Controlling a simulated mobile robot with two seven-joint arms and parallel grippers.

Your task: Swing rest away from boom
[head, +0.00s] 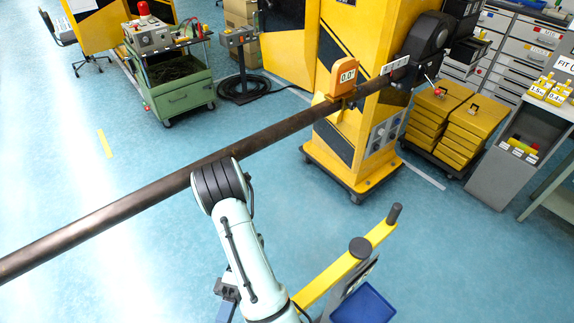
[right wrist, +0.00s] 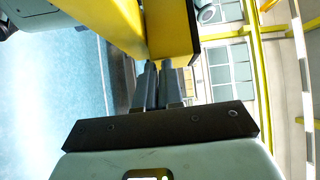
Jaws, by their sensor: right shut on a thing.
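The boom (head: 130,208) is a long dark brown tube slanting from the lower left up to the yellow gate cabinet. A yellow bar with dark round knobs (head: 328,277), which looks like the rest, stands at lower right, below and apart from the boom. A pale arm of mine with a black joint rises in front of the boom and covers part of it. In the right wrist view my right gripper (right wrist: 158,72) is shut at a yellow part (right wrist: 168,30), seemingly of the rest. What lies between its fingers is mostly hidden.
The yellow cabinet (head: 345,120) carries an orange bracket (head: 343,78) marked 0.0° at the boom. A blue bin (head: 364,306) is beside the yellow bar. A green cart (head: 180,95) and yellow cases (head: 470,130) stand farther back. The floor at left is open.

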